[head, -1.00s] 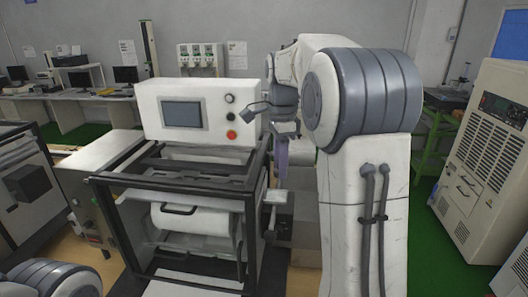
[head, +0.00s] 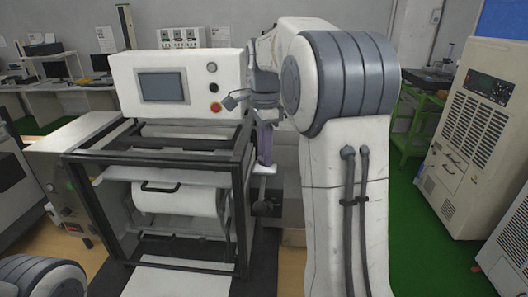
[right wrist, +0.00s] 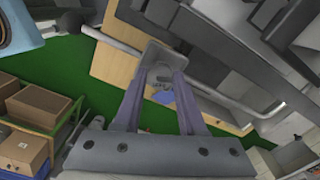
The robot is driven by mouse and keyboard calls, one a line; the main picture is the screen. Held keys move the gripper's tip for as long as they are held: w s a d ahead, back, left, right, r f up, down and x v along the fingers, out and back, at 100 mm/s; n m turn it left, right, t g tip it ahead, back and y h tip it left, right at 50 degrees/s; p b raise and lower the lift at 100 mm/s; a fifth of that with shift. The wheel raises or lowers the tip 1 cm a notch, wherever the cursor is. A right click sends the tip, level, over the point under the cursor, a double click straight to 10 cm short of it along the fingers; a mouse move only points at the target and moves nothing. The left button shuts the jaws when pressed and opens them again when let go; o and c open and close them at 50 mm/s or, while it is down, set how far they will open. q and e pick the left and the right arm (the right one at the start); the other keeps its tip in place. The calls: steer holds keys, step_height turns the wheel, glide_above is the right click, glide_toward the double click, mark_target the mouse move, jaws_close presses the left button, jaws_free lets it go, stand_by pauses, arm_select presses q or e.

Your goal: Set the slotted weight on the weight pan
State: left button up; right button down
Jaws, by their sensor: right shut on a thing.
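My right gripper (head: 265,154) points down beside the right side of the white machine in the head view, its purple fingers partly hidden by the arm. In the right wrist view my right gripper (right wrist: 161,76) has its two fingers apart, with the tips at a pale grey piece (right wrist: 163,54). It is shut on this piece, probably the slotted weight, though no slot shows. A small pale block (head: 264,169) shows just under the fingers in the head view. I cannot make out the weight pan for certain. My left gripper is not in view.
The white machine (head: 175,82) with its black frame (head: 245,190) stands close on the gripper's left. A white bar (right wrist: 238,97) runs near the fingertips. Boxes on a green cart (right wrist: 38,103) stand to the left in the wrist view. Green floor (head: 420,240) is free at right.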

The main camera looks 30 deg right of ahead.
steer(key=shift+f, duration=0.25)
steer(key=shift+c, duration=2)
jaws_free()
steer(key=shift+r, duration=0.6)
step_height(320, 180, up, 9)
steer(key=shift+r, duration=0.2)
